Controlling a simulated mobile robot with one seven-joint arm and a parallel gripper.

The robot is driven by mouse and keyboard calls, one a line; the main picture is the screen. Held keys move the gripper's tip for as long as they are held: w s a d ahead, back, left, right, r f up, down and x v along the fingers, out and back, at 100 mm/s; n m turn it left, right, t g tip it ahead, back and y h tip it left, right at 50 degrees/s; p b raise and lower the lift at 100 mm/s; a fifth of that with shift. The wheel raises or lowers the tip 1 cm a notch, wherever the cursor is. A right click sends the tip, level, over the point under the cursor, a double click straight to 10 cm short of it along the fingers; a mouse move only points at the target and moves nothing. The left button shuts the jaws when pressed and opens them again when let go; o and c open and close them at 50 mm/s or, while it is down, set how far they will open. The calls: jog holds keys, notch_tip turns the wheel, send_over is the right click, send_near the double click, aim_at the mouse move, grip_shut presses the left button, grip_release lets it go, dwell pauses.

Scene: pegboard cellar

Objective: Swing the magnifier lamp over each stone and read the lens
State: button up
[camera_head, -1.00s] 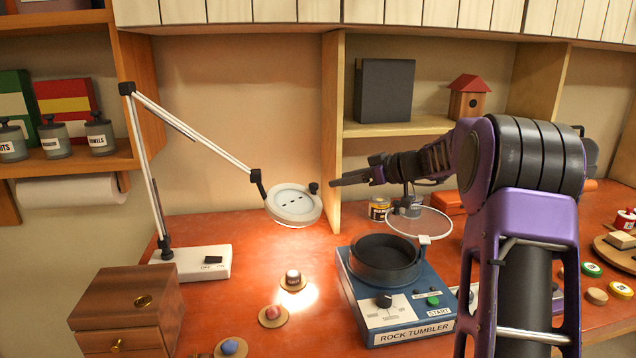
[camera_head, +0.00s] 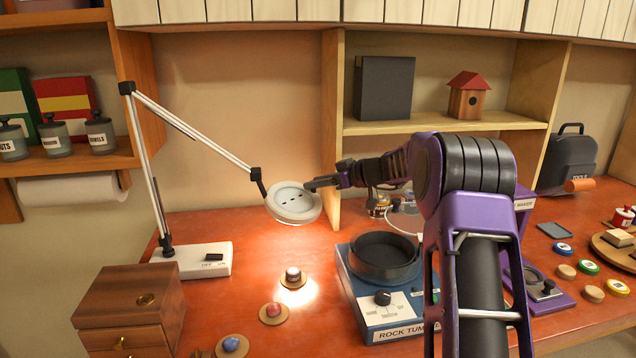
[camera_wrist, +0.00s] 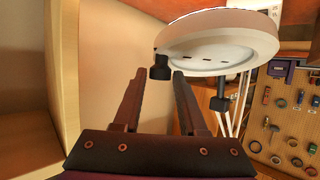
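The white magnifier lamp (camera_head: 292,204) has its round head hanging over the bench, tilted, with its light on; the head also shows in the wrist view (camera_wrist: 215,42). A white stone (camera_head: 292,272) sits on a wooden disc in the light pool. A red stone (camera_head: 273,309) and a blue stone (camera_head: 231,344) sit on discs nearer me, outside the brightest light. My gripper (camera_head: 309,184) is at the right rim of the lamp head. In the wrist view my gripper (camera_wrist: 159,74) is open, with the head's black knob (camera_wrist: 160,62) between its fingertips; contact is unclear.
The lamp base (camera_head: 205,262) stands at the left behind a wooden drawer box (camera_head: 130,310). A blue rock tumbler (camera_head: 385,285) stands below my forearm. A shelf upright (camera_head: 331,130) rises close behind my gripper.

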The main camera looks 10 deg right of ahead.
grip_shut()
dwell(1.1)
